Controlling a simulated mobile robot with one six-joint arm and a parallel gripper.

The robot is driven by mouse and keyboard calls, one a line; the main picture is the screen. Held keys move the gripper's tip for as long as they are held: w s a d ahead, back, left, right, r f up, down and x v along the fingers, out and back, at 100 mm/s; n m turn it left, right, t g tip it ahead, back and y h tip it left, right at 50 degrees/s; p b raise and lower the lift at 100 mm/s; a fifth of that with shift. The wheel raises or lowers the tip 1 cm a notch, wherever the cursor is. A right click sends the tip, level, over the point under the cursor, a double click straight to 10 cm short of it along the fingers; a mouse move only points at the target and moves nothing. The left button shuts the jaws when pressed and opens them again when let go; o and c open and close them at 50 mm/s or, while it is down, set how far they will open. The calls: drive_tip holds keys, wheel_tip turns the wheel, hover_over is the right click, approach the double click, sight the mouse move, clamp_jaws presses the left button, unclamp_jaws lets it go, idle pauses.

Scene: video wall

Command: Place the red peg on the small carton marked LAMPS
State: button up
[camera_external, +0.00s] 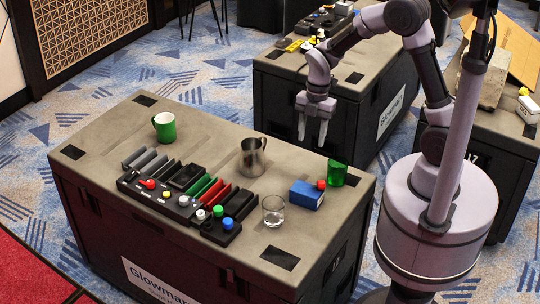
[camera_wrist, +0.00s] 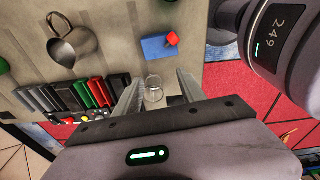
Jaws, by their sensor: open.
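A small red piece (camera_external: 321,184), likely the red peg, is at the right end of a small blue box (camera_external: 306,195) on the near case. I cannot tell whether it rests on the box or stands against it. In the wrist view the red piece (camera_wrist: 172,38) overlaps the right edge of the blue box (camera_wrist: 157,47). No LAMPS lettering is readable, so I cannot confirm that this box is the carton. My gripper (camera_external: 312,139) is open and empty, pointing down, raised above and behind the blue box. Its fingers also show in the wrist view (camera_wrist: 158,84).
A control panel (camera_external: 180,204), several upright slabs and a green mug (camera_external: 164,126) are further left.

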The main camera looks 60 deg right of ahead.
drive_tip(key=s+a+r+m+t, duration=0.2)
drive_tip(key=s+r+m+t, duration=0.1)
drive_tip(key=s+r+m, duration=0.5)
drive_tip(key=s+a+r+m+t, duration=0.2)
drive_tip(key=s+r+m, duration=0.7)
drive_tip(key=m, duration=0.6)
drive_tip(key=shift+s+r+m+t, duration=0.2)
drive_tip(key=shift+r+m+t, duration=0.1)
drive_tip(key=shift+t, duration=0.1)
drive_tip(key=shift+f+b, duration=0.4)
